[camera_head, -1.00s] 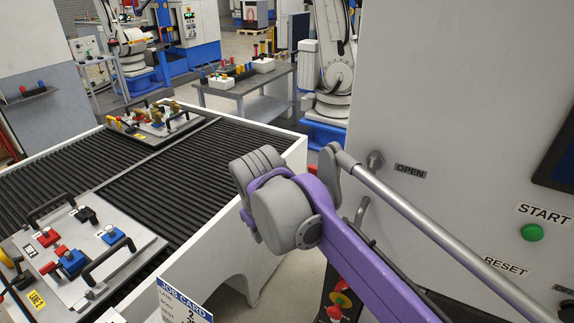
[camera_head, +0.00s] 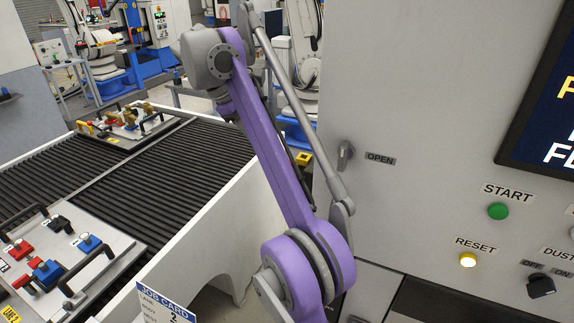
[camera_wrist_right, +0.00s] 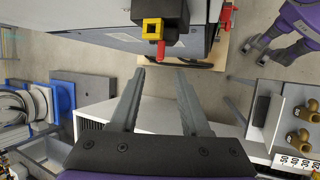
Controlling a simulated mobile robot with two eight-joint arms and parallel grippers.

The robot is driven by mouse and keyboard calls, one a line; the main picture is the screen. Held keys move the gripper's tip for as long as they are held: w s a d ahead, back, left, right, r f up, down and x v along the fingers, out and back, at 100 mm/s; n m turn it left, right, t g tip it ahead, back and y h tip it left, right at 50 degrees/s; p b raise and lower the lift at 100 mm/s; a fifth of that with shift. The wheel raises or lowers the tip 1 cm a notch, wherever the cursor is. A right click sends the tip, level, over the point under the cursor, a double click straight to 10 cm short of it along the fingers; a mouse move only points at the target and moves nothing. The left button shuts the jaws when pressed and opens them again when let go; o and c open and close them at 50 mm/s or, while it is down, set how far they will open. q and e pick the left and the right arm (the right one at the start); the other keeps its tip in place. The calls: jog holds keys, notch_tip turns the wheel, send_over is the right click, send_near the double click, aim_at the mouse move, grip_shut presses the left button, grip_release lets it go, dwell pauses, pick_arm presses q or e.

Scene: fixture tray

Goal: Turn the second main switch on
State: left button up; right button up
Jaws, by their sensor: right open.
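In the right wrist view, a black box-shaped part with a yellow block and a red tip (camera_wrist_right: 153,28) juts from the machine's edge at the top. It looks like a switch, but I cannot tell whether it is the second main switch or how it is set. A smaller red part (camera_wrist_right: 226,16) shows to its right. My right gripper (camera_wrist_right: 160,72) is open and empty, its fingertips apart and just short of the red tip, not visibly touching it. In the head view my purple arm crosses the middle, its gripper out of sight. My left gripper is in no view.
The machine front (camera_head: 400,110) carries a knob (camera_head: 345,154) by OPEN, a green START button (camera_head: 498,211), a lit RESET button (camera_head: 468,260) and a DUST knob (camera_head: 541,286). A black roller conveyor (camera_head: 150,185) with fixture trays lies left.

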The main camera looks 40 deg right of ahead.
jog(key=b+x, duration=0.1)
jog(key=x, duration=0.8)
jog(key=shift+s+d+f, duration=0.15)
jog(key=shift+s+f, duration=0.1)
jog(key=shift+f, duration=0.1)
jog(key=shift+d+f, duration=0.1)
jog(key=shift+f, duration=0.1)
jog(key=shift+w+f, duration=0.15)
jog(key=shift+w, duration=0.05)
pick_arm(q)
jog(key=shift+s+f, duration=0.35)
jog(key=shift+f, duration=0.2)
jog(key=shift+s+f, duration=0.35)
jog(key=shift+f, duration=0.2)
pick_arm(e)
grip_shut()
